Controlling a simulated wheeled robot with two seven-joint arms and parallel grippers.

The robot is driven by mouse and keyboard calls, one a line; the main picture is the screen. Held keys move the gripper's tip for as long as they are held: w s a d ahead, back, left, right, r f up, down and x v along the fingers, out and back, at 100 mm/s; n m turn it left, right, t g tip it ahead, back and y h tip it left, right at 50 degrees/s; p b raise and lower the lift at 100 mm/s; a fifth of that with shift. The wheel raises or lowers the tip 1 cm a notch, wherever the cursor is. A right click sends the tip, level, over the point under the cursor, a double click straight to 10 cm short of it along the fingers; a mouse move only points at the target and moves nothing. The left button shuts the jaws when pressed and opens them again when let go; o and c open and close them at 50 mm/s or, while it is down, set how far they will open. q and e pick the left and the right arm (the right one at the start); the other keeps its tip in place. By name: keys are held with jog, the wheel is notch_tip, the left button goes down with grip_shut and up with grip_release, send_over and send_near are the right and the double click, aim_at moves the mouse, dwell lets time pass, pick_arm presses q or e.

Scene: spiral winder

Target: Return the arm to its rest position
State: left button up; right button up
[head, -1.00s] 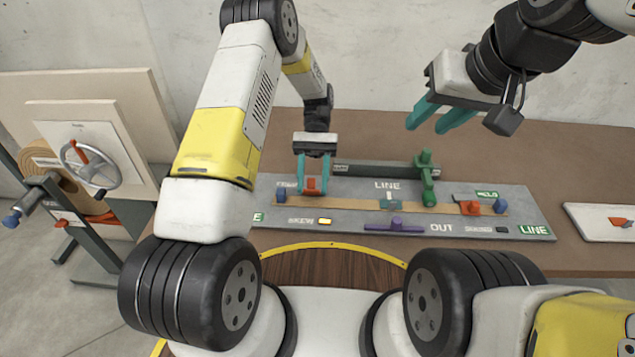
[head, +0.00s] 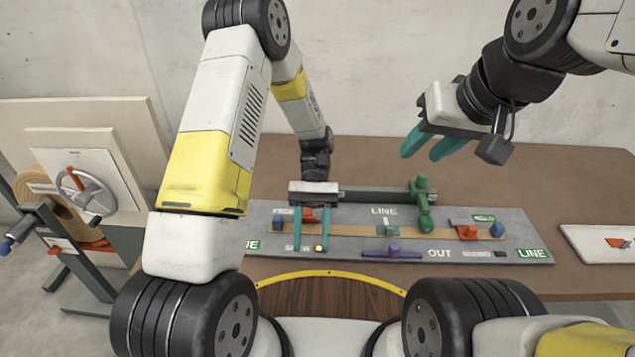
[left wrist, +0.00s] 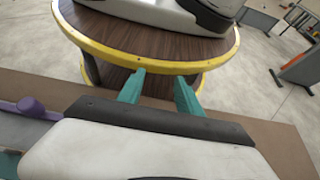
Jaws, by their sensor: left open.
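My left gripper (head: 310,240) is open with its teal fingers pointing down, above the near left part of the grey panel (head: 520,225). An orange-red block (head: 308,214) shows behind and between its fingers, on the panel's tan strip (head: 345,232). In the left wrist view the fingers (left wrist: 160,88) are apart with nothing between them, and the round yellow-rimmed wooden deck (left wrist: 165,50) lies beyond. My right gripper (head: 426,150) is raised over the table at the right, its two teal fingers apart and empty.
The panel carries a green post (head: 423,200), a purple handle (head: 394,250), blue knobs and a second orange-red block (head: 466,232). A lit yellow lamp (head: 319,248) shows by the left fingers. A white tray (head: 590,240) lies right. A handwheel machine (head: 85,190) stands left.

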pick_arm(q)
jog(key=s+a+r+t+h, duration=0.1)
jog(key=a+r+t, duration=0.4)
jog(key=r+t, duration=0.4)
jog(key=s+a+r+t+h, duration=0.1)
jog(key=a+r+t, duration=0.4)
jog(key=r+t, duration=0.4)
notch_tip(320, 180, up, 7)
jog(key=shift+r+m+t, duration=0.15)
jog(key=shift+m+t, duration=0.15)
jog(key=shift+t, duration=0.1)
